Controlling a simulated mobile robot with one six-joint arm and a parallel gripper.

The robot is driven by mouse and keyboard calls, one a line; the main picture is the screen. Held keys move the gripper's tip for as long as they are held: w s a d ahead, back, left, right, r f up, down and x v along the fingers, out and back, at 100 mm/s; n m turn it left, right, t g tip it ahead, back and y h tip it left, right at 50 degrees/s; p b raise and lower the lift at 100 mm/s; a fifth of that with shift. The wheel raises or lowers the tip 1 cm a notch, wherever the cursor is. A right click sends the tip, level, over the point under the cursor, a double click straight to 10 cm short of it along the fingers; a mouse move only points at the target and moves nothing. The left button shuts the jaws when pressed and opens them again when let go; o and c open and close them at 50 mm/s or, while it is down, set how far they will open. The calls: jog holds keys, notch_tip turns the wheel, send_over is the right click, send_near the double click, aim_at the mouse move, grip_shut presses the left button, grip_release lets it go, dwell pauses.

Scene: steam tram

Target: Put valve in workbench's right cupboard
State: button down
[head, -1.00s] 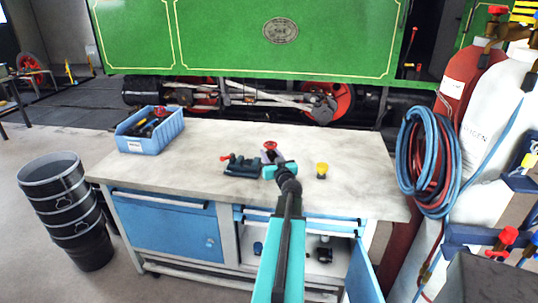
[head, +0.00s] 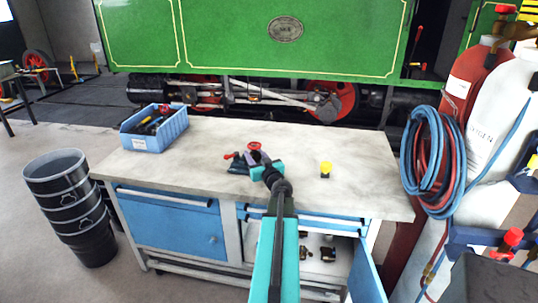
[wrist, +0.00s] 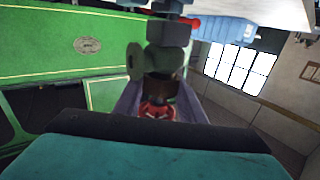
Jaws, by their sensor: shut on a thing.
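The valve (head: 254,146) shows its red handwheel above the workbench (head: 345,150). My gripper (head: 254,157) is shut on it, over the middle of the benchtop near the dark vise (head: 238,167). Small dark and brassy items (head: 328,254) stand inside. My arm hides the cupboard's left part.
A yellow-topped part (head: 326,168) stands on the bench right of my gripper. A blue bin of tools (head: 153,137) is at the bench's left. Black buckets (head: 75,215) stand left of the bench; hoses (head: 430,165) and gas cylinders (head: 490,120) stand right.

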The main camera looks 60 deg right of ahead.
jog(key=w+a+n+t+y, duration=0.1)
jog(key=w+a+n+y, duration=0.25)
jog(key=w+a, duration=0.55)
jog(key=w+a+f+n+t+y, duration=0.1)
jog(key=w+a+n+y, duration=0.3)
jog(key=a, duration=0.8)
jog(key=w+a+n+t+y, duration=0.1)
jog(key=w+a+n+y, duration=0.1)
jog(key=w+a+y, duration=0.7)
jog(key=s+a+f+n+g+y, duration=0.1)
jog(key=a+n+g+y, duration=0.2)
jog(key=a, duration=1.6)
jog(key=s+a+f+n+g+y, duration=0.1)
jog(key=a+n+g+y, duration=0.3)
jog(key=a, duration=1.6)
jog(key=shift+s+f+n+y, duration=0.35)
jog(key=shift+s+n+y, duration=0.45)
jog(key=shift+y, duration=0.35)
